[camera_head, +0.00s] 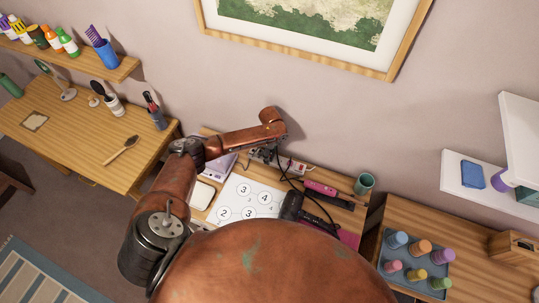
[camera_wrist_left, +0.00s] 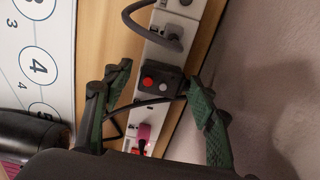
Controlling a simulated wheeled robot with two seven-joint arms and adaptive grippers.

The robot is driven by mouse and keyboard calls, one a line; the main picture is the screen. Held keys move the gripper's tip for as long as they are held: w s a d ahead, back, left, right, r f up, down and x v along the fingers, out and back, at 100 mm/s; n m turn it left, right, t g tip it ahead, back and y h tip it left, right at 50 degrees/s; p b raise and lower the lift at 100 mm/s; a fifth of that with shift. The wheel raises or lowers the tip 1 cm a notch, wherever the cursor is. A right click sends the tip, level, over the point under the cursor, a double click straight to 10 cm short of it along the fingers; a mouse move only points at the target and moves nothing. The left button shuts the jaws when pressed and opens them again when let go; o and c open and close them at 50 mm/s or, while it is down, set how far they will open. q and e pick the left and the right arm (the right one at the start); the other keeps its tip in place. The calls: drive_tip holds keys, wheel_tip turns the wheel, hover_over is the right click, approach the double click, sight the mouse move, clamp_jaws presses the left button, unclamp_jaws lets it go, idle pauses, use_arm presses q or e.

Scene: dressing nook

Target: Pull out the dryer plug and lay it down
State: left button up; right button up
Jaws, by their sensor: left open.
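A white power strip (camera_head: 291,164) lies along the back of the middle table, near the wall; it also shows in the left wrist view (camera_wrist_left: 158,53). A dark block-shaped plug (camera_wrist_left: 160,81) with a red and a grey button sits in the strip. My left gripper (camera_wrist_left: 160,79) is open, with its green-padded fingers on either side of this plug; I cannot tell whether they touch it. In the head view my left gripper (camera_head: 264,154) is partly hidden by its arm. The black hair dryer (camera_head: 292,206) lies on the table, with a black cord behind it.
A grey plug (camera_wrist_left: 175,32) and a pink plug (camera_wrist_left: 144,131) sit in neighbouring sockets. The wall rises close behind the strip.

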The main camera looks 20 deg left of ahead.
idle(0.6)
use_arm(q)
drive_tip(key=shift+c, duration=0.4)
clamp_jaws()
drive_tip(key=shift+r+p, duration=0.2)
drive_tip(key=shift+p, duration=0.15)
drive_tip(key=shift+r+p, duration=2.75)
drive_tip(key=shift+r, duration=0.1)
